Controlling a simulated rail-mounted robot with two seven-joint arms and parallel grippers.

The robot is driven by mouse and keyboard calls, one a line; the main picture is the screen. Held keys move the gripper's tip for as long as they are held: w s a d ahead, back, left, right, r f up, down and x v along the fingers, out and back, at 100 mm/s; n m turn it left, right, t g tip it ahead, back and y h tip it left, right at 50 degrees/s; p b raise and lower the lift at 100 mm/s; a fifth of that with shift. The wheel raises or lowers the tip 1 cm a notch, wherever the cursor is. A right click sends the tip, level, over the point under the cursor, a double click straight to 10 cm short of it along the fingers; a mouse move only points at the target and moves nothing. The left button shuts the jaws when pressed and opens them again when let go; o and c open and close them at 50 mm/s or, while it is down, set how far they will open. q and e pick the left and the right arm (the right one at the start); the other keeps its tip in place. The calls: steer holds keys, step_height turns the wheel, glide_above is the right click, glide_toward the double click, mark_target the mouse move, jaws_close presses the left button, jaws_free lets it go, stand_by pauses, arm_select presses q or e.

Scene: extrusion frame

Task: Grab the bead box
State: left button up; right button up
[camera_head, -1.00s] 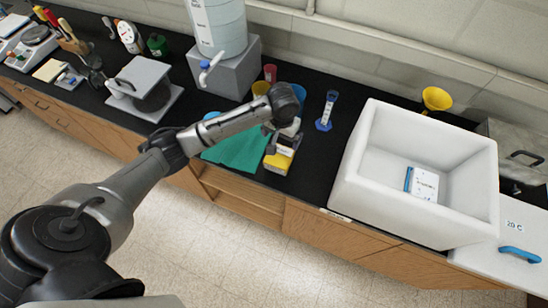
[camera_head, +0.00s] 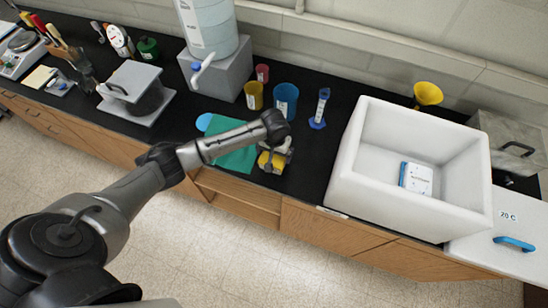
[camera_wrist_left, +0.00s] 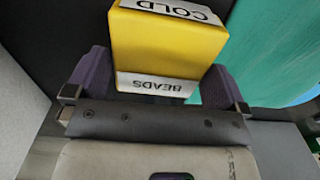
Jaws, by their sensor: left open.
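The bead box (camera_wrist_left: 168,48) is a yellow box with white labels reading "COLD" and "BEADS", seen close up in the left wrist view. In the head view the yellow box (camera_head: 272,162) sits near the front edge of the black counter, partly hidden by my gripper. My left gripper (camera_head: 274,152) is over the box. In the left wrist view the purple fingers of my left gripper (camera_wrist_left: 158,82) are open, one on each side of the box's near end. I cannot tell whether they touch it. My right gripper is not in view.
A teal cloth (camera_head: 236,160) lies left of the box. A white basin (camera_head: 352,196) with a white and blue pack (camera_head: 416,179) inside stands to the right. Yellow (camera_head: 254,97) and blue (camera_head: 286,96) cups, a cylinder with a blue base (camera_head: 319,110) and a dispenser (camera_head: 221,72) stand behind.

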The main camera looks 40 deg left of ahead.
mark_target(274, 158)
arm_select(q)
steer(key=shift+s+f, duration=0.15)
steer(key=shift+f, duration=0.85)
steer(key=shift+s+f, duration=0.1)
steer(key=shift+f, duration=0.85)
steer(key=shift+c, duration=0.5)
steer(key=c, duration=0.6)
steer(key=shift+r, duration=0.1)
